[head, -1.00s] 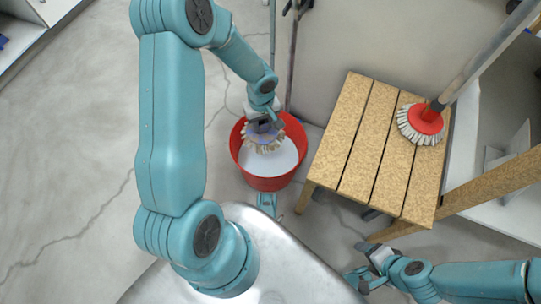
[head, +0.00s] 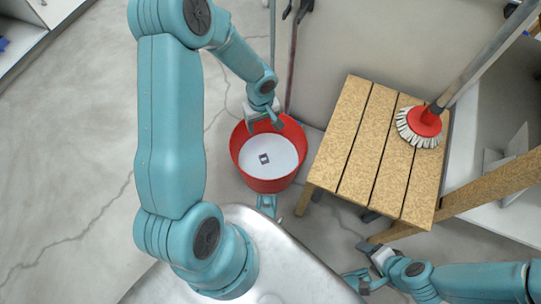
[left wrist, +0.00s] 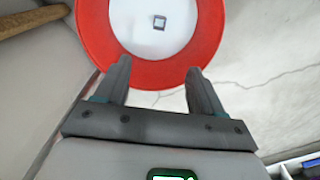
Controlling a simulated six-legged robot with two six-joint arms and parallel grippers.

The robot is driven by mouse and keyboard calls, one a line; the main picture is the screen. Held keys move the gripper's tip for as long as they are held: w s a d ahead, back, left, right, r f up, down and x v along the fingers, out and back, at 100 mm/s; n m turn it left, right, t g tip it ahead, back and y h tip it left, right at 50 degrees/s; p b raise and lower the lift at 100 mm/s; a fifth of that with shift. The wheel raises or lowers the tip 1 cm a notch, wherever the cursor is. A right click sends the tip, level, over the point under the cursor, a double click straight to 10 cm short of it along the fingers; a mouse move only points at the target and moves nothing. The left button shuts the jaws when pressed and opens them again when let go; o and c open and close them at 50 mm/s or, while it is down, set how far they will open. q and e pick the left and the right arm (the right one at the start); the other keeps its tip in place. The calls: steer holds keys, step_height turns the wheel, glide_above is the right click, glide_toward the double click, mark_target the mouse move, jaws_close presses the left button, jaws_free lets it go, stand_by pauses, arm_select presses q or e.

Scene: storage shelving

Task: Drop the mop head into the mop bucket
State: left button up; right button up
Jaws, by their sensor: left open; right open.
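The mop bucket (head: 244,172) is red and stands on the floor left of the wooden stool. Its inside shows a white, flat surface. A small grey square piece (head: 264,158) shows in that white surface; it also shows in the left wrist view (left wrist: 159,22). The fringed mop head itself is not visible, and I cannot tell whether the square is part of it. My left gripper (head: 265,122) is open and empty above the bucket's far rim; its spread fingers show in the left wrist view (left wrist: 158,68). My right gripper (head: 356,262) is open and empty, low right.
A slatted wooden stool (head: 349,132) stands right of the bucket. A red round brush with pale bristles (head: 424,121) on a long pole rests over it. Thin poles stand behind the bucket. Shelving is at the far left and right; the left floor is clear.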

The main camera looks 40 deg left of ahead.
arm_select(q)
steer(key=w+d+r+m+p, duration=0.2)
steer(key=d+r+m, duration=0.1)
steer(key=r, duration=0.6)
steer(key=w+d+r+m+p, duration=0.3)
steer(key=d+r, duration=0.1)
steer(key=r, duration=0.5)
steer(key=w+d+r+m+p, duration=0.3)
steer(key=d+r+m, duration=0.1)
steer(key=r, duration=0.6)
steer(key=shift+w, duration=0.2)
steer(key=shift+a, duration=0.1)
